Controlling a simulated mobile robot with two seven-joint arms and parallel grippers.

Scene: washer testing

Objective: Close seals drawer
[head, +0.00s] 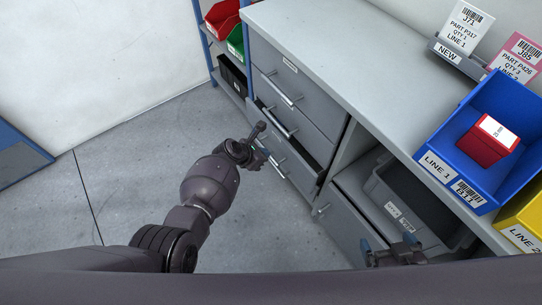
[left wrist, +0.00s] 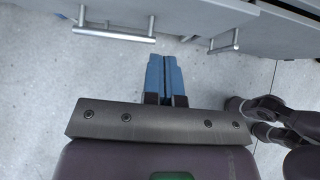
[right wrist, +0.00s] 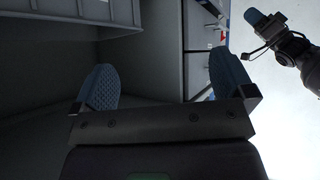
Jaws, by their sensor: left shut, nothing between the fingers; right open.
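A grey drawer cabinet (head: 310,98) stands under the worktop. One of its drawers (head: 296,140) is pulled partly out, with a dark gap along its top edge. I cannot read any label naming the seals drawer. My left gripper (head: 264,150) is shut and empty, in front of the drawer fronts. In the left wrist view its blue fingers (left wrist: 165,78) are together, below and right of a bar handle (left wrist: 113,34); a second handle (left wrist: 225,42) is to the right. My right gripper (right wrist: 163,82) is open and empty, low by the shelf at the cabinet's right.
A grey bin (head: 405,205) sits on the shelf right of the drawers. The worktop (head: 345,50) carries a blue bin (head: 480,150) with a red box (head: 487,143), and a yellow bin (head: 525,225). A side rack (head: 228,75) holds coloured bins.

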